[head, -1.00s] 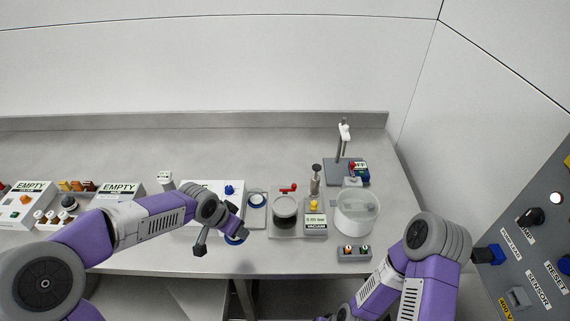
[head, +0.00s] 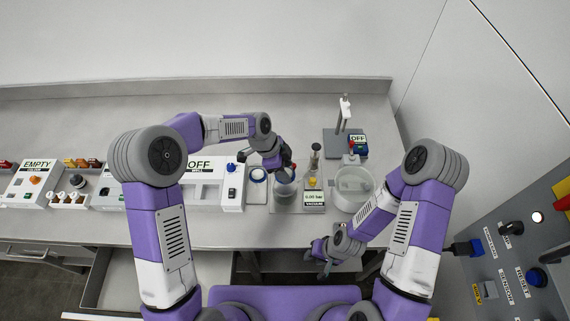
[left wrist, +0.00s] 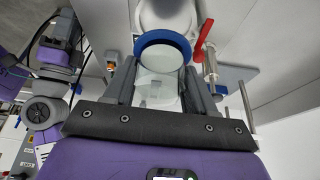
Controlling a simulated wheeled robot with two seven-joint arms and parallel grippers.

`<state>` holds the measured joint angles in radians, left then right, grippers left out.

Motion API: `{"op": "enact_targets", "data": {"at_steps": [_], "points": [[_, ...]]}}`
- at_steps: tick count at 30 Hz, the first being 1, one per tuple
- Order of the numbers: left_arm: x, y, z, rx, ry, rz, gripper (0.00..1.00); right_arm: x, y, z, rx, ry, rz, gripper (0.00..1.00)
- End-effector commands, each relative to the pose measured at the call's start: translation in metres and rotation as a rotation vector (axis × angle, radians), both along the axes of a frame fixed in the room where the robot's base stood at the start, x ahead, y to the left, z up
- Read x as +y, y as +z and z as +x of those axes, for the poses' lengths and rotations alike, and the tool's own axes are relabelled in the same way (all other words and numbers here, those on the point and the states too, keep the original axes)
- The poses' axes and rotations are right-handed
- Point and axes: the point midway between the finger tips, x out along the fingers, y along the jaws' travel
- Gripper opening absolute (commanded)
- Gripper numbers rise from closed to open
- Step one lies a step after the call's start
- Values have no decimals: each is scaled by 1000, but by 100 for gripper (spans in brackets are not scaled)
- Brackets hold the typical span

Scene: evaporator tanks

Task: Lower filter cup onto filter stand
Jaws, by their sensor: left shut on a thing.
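The filter cup (left wrist: 160,88) is a clear cup with a blue rim, held between the fingers of my left gripper (left wrist: 158,95) in the left wrist view. In the head view my left gripper (head: 280,170) is over the filter stand (head: 285,206), and the cup (head: 285,187) shows below the fingers. The blue rim faces a round white body (left wrist: 165,14) in the left wrist view. I cannot tell whether cup and stand touch. The stand's top is mostly hidden. My right gripper (head: 320,260) is low by the table's front edge, its jaws unclear.
A display reading vacuum (head: 314,198) stands right of the stand. A clear round vessel (head: 354,187) is further right. A red lever (left wrist: 203,38) is close to the cup.

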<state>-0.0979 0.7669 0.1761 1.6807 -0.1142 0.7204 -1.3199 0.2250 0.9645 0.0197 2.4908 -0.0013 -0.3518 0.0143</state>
Motion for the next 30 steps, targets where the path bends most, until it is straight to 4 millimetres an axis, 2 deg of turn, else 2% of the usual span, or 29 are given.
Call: {"op": "enact_targets", "data": {"at_steps": [11,30], "points": [[0,-3,0,0,2,0,25,0,-2,0,0,0,0,35],[0,-34,0,0,2,-1,25,0,-20,0,-1,0,0,35]]}}
